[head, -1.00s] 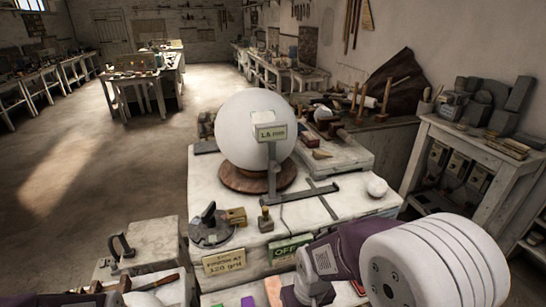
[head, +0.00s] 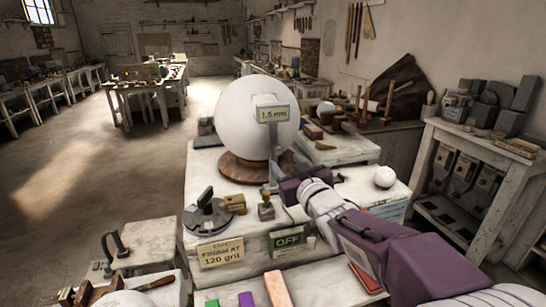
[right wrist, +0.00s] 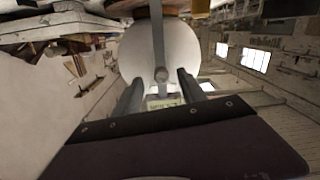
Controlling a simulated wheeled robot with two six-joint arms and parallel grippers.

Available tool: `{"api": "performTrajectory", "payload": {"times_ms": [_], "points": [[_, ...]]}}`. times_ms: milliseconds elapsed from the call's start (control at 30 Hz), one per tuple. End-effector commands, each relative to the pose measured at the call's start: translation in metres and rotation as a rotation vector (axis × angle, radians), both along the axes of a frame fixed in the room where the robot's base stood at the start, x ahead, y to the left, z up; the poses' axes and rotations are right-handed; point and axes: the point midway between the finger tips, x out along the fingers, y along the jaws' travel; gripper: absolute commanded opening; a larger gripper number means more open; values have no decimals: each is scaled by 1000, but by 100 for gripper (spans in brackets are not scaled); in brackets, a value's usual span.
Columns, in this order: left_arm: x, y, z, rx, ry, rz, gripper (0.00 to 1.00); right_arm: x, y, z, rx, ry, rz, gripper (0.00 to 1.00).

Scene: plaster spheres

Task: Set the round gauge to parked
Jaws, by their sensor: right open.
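The gauge (head: 271,113) is a pale block with a "1.5 mm" label, on a grey upright post (head: 273,145) in front of a large white plaster sphere (head: 245,110). The sphere rests on a round brown wooden base (head: 232,167). My right gripper (head: 272,187) is open and empty by the lower post; contact cannot be told. My left gripper is not in view.
A small white ball (head: 384,176) sits on the bench top right of my arm. A dark clamp-like tool (head: 207,214) and a small wooden-topped stamp (head: 266,208) are at the front left. An "OFF" sign (head: 288,238) and a "120 grit" sign (head: 221,251) stand at the bench front.

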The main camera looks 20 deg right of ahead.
Motion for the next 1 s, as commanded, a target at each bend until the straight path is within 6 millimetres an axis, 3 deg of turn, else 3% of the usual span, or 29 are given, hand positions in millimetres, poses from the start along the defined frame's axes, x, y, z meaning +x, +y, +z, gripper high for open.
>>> {"api": "performTrajectory", "payload": {"times_ms": [100, 267, 500, 700, 1000], "points": [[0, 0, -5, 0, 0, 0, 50, -1, 2, 13, -10, -56, 14, 48], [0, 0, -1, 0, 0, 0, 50, 9, 2, 15, -8, -54, 14, 48], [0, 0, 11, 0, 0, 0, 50, 59, 5, 16, -9, -50, 14, 48], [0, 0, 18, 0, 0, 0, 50, 86, 6, 15, -9, -51, 13, 48], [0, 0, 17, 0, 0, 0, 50, 90, 6, 13, -10, -51, 13, 48]]}}
